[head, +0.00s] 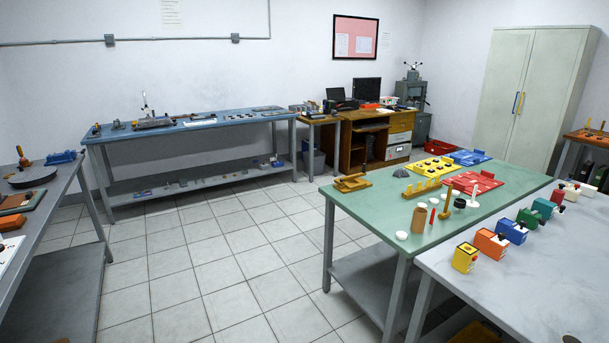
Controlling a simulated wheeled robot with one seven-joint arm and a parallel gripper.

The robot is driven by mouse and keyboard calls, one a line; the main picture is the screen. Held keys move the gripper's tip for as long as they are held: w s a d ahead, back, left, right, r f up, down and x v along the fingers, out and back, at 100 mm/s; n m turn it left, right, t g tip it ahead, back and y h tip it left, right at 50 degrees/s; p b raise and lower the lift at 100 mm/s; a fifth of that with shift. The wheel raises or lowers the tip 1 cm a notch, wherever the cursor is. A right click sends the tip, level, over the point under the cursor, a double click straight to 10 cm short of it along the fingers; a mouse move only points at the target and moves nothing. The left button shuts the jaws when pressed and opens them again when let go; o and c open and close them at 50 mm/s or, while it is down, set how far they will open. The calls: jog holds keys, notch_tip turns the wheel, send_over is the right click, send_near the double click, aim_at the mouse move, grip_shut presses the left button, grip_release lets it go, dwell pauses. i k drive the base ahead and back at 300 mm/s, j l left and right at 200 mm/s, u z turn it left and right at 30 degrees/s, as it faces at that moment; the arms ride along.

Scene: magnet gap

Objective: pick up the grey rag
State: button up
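A small grey lump (401,172) lies near the back edge of the green-topped table (375,203), right of a brass-coloured wooden piece (352,183). It may be the grey rag, but it is too small to tell for sure. No other thing in view is clearly a rag. My gripper is not in view.
The green table also holds yellow, blue and red trays (472,183). A grey table (520,290) with several coloured boxes adjoins it at the front right. A blue bench (200,131) stands along the back wall, another bench (62,215) at left. Tiled floor (215,260) between is clear.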

aim_at(400, 173)
jog(key=i+j+u, duration=0.1)
jog(key=i+u, duration=0.3)
jog(key=i, duration=0.55)
jog(key=i+l+u, duration=0.35)
jog(key=i, duration=0.65)
jog(key=i+z, duration=0.25)
jog(key=i, duration=0.15)
jog(key=i+j+z, duration=0.55)
jog(key=i, duration=0.25)
jog(key=i+z, duration=0.4)
jog(key=i+j+z, duration=0.15)
jog(key=z, duration=0.25)
jog(key=i+j+z, duration=0.2)
jog(key=i+z, duration=0.2)
jog(key=i+j+z, duration=0.2)
jog(key=z, duration=0.25)
jog(key=j, duration=0.1)
